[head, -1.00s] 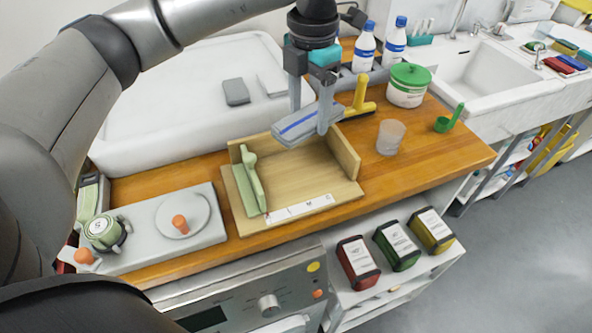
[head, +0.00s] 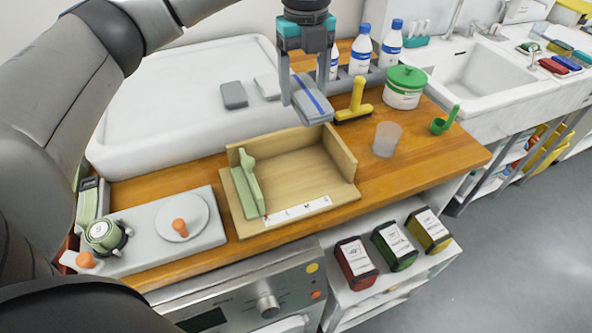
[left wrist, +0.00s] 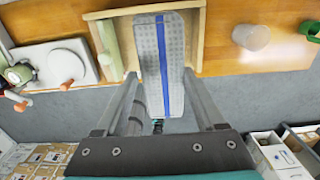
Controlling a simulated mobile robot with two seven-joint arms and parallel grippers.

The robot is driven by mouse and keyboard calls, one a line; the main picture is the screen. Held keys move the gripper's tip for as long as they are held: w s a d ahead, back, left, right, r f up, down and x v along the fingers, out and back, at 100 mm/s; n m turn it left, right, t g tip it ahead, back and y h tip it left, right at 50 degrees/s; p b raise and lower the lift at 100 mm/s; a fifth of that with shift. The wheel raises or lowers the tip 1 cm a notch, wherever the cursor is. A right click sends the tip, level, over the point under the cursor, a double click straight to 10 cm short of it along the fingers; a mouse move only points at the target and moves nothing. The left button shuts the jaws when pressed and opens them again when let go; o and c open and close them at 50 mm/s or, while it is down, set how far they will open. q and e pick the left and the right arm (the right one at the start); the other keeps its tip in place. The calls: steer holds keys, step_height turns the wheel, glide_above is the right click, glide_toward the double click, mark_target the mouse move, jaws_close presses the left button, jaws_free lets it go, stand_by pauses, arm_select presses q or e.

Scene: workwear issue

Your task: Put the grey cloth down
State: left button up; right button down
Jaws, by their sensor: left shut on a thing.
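The grey cloth (head: 312,103), folded flat with a blue stripe, is held in my left gripper (head: 308,92). The gripper is shut on it, and the cloth hangs above the back of the wooden tray (head: 310,175). In the left wrist view the cloth (left wrist: 150,65) lies between the two fingers (left wrist: 162,100) and hides the middle of the tray (left wrist: 197,35). The tray has low walls at its back and right, a green slider at its left and a white label strip along its front. My right gripper is not in view.
A yellow squeegee-like tool (head: 354,102), a clear cup (head: 387,139) and a green-lidded tub (head: 404,87) stand right of the tray. A grey device with an orange knob (head: 180,226) is at its left. The white sink (head: 170,110) lies behind. The tray floor looks clear.

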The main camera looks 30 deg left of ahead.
mark_target(302, 173)
arm_select(q)
step_height(302, 173, down, 20)
steer(key=shift+r+b, duration=0.2)
steer(key=shift+b, duration=0.4)
steer(key=shift+f, duration=0.1)
steer(key=o, duration=1.3)
step_height(302, 173, up, 12)
steer(key=shift+r+p, duration=0.15)
steer(key=shift+p, duration=0.25)
